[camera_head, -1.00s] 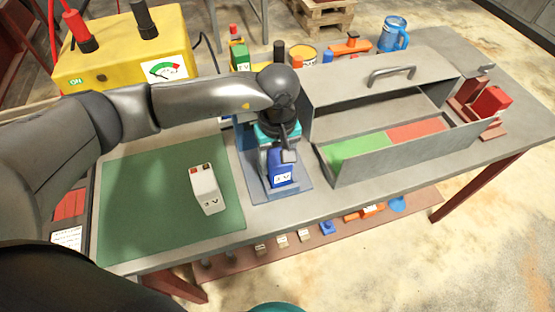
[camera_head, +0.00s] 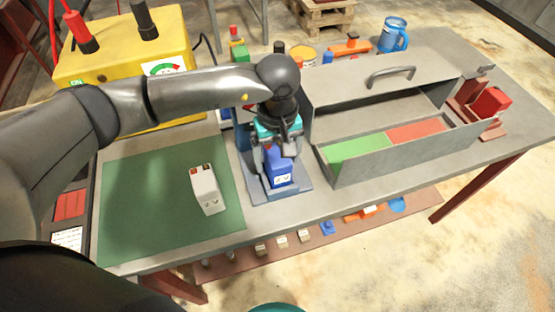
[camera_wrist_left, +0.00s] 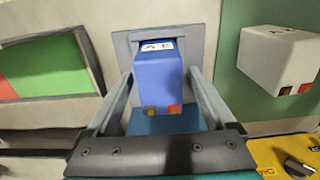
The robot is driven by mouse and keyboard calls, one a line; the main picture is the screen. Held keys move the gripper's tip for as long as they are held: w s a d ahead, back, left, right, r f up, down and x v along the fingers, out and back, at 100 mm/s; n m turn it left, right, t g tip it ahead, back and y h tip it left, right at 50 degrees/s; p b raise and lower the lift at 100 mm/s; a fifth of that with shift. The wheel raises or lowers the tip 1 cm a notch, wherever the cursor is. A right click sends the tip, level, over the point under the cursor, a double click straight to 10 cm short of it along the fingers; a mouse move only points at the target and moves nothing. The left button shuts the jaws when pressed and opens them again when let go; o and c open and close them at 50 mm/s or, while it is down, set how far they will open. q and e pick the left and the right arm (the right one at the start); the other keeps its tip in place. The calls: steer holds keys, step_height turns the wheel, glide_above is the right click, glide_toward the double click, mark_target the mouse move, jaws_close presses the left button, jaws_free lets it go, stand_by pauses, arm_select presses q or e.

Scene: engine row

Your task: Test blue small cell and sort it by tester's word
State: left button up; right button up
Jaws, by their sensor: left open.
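The blue small cell (camera_head: 280,172) stands upright on a blue-grey stand (camera_head: 302,190) in the middle of the bench. My left gripper (camera_head: 279,152) is open above it, with one finger on each side of the cell. In the left wrist view the blue cell (camera_wrist_left: 158,78) lies between the two spread fingers (camera_wrist_left: 160,95), with gaps visible beside it. A sorting box has a green compartment (camera_head: 355,150) and a red compartment (camera_head: 417,132), both empty. My right gripper is not in view, and I can read no tester's word.
A white cell (camera_head: 206,190) stands on the green mat (camera_head: 140,205) left of the stand. A yellow meter box (camera_head: 100,65) stands at the back left. The box's raised lid (camera_head: 385,85) is close to the right of my gripper. A blue mug (camera_head: 394,35) stands behind.

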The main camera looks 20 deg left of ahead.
arm_select(q)
step_height(320, 180, up, 10)
steer(key=shift+r, duration=0.1)
stand_by(0.6)
